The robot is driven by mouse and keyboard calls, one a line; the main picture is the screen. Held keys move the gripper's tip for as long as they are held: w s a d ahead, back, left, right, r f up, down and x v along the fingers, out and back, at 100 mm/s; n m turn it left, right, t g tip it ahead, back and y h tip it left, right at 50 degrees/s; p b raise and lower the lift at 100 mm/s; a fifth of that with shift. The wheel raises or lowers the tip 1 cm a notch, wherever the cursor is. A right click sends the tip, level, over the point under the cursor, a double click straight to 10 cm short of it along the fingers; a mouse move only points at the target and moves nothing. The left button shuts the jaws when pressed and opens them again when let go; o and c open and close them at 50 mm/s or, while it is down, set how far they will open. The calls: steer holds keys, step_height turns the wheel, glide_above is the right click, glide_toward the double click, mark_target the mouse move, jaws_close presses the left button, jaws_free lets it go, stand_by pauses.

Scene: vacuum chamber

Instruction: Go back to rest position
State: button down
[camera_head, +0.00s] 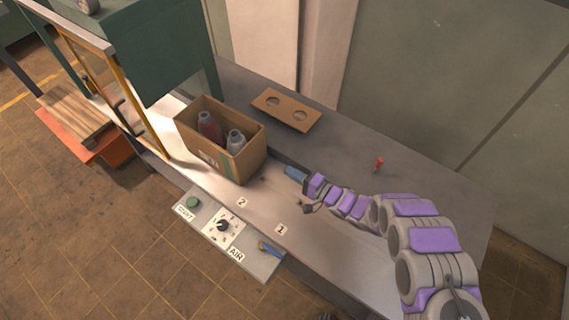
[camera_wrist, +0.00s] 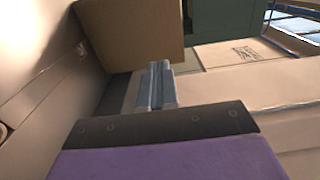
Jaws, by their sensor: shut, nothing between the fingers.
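My purple and grey arm reaches in from the right in the head view. My gripper (camera_head: 294,173) has blue-grey fingers and is held low over the grey bench, just right of the cardboard box. In the wrist view the two fingers of my gripper (camera_wrist: 161,72) lie together, shut and empty, pointing toward the box wall. The open cardboard box (camera_head: 237,163) holds two bottles, a dark red one (camera_head: 208,126) and a grey one (camera_head: 236,141). The box also shows in the wrist view (camera_wrist: 130,32).
A brown board with two holes (camera_head: 286,110) lies behind the box. A small red object (camera_head: 379,163) stands on the bench (camera_head: 345,150). A control panel (camera_head: 228,234) with a green button, a dial and a blue lever is in front. A green chamber (camera_head: 150,50) stands at left.

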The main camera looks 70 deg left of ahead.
steer(key=shift+w+a+f, duration=0.1)
steer(key=shift+w+f, duration=0.1)
